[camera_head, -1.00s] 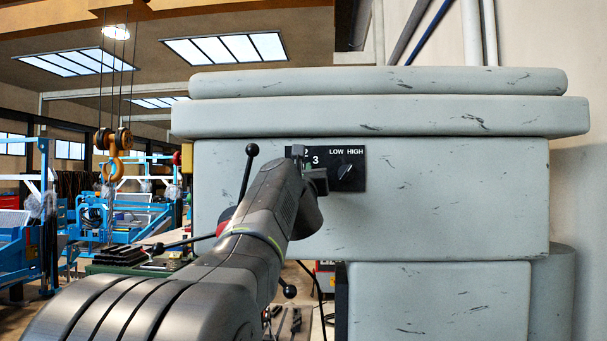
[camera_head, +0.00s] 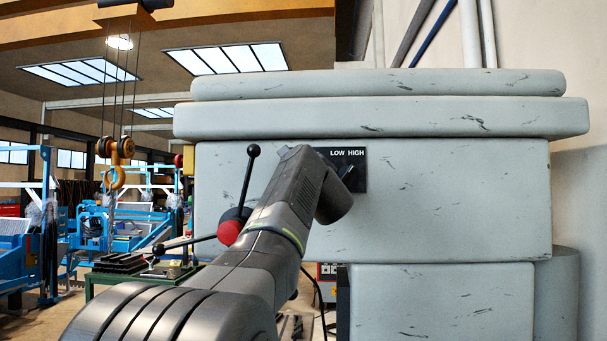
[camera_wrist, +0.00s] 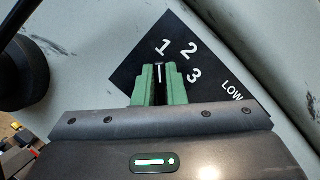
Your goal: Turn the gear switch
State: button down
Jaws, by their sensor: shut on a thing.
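The gear switch's black plate shows the white numbers 1, 2, 3 and the word LOW in the wrist view (camera_wrist: 207,98). It lies tilted in that view. My gripper (camera_wrist: 160,84) has green fingers shut on the dark gear switch knob (camera_wrist: 159,70), which shows between them with a white mark pointing up toward the 1. In the head view, my arm hides the numbers, the gear switch and my fingertips. The plate's right part (camera_head: 358,183) still shows there, with LOW HIGH on it and a second black knob (camera_head: 347,170) partly behind my wrist.
The plate is on a scuffed grey machine housing (camera_head: 450,200). A lever with black ball ends (camera_head: 248,178) and a red hub (camera_head: 229,232) stands left of my arm. A dark round part (camera_wrist: 20,75) is at the left in the wrist view. Blue workshop frames stand far left.

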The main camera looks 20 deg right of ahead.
jog(key=shift+n, duration=0.4)
jog(key=c, duration=1.5)
grip_release()
jog(key=b+v, duration=0.5)
jog(key=v, duration=0.9)
jog(key=shift+r, duration=0.15)
jog(key=shift+w+d, duration=0.1)
